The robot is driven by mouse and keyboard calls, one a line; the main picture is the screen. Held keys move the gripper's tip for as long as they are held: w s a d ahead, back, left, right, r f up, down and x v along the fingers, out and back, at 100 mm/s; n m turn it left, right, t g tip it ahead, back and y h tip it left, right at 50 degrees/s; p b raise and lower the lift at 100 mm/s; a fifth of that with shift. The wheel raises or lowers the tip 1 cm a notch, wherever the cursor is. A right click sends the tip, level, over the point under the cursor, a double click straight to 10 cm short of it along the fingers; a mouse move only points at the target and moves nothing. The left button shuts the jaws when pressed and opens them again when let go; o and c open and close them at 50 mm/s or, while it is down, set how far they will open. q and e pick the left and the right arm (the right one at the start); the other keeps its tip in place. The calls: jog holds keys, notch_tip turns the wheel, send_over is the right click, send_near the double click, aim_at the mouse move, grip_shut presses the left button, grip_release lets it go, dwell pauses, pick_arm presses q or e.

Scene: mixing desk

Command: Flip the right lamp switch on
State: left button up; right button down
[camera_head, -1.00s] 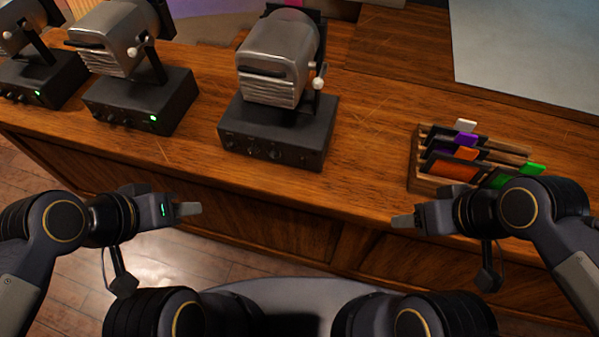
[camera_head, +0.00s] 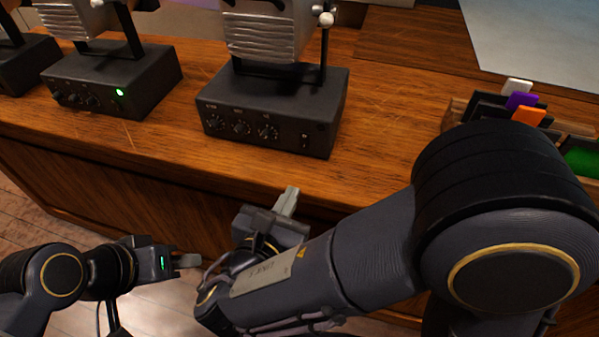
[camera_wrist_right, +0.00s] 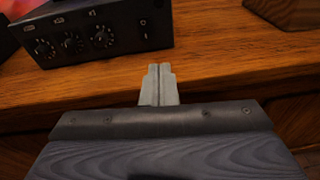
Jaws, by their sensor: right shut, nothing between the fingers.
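The right lamp (camera_head: 266,30) stands on a black control box (camera_head: 275,88) on the desk. The box's front has several knobs and, at its right end, a small switch (camera_head: 304,141). No green light shows on this box. The box and switch (camera_wrist_right: 143,22) also show at the top of the right wrist view. My right gripper (camera_head: 290,193) is shut and empty at the desk's front edge, apart from the box and pointing towards it; its fingertips (camera_wrist_right: 160,68) are together in the wrist view. My left gripper (camera_head: 188,260) is low at the left, away from the desk; its finger gap is unclear.
Another lamp's box (camera_head: 112,82) to the left has a lit green light. A wooden rack (camera_head: 452,113) with coloured cards stands at the right, partly hidden by my right arm. Bare desk (camera_head: 160,146) lies in front of the boxes.

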aim_at(303, 147)
jog(key=shift+s+a+f+n+t+y, duration=0.2)
jog(key=shift+a+n, duration=0.1)
jog(key=shift+a, duration=0.2)
jog(key=shift+s+a+f+n+t+y, duration=0.1)
jog(key=shift+s+a+n+t+y, duration=0.15)
jog(key=shift+a, duration=0.25)
jog(key=shift+w, duration=0.2)
jog(key=b+x, duration=0.1)
jog(key=x, duration=1.3)
jog(key=shift+s+d, duration=0.1)
jog(key=shift+d, duration=0.05)
jog(key=shift+f+b, duration=0.1)
jog(key=shift+b, duration=0.2)
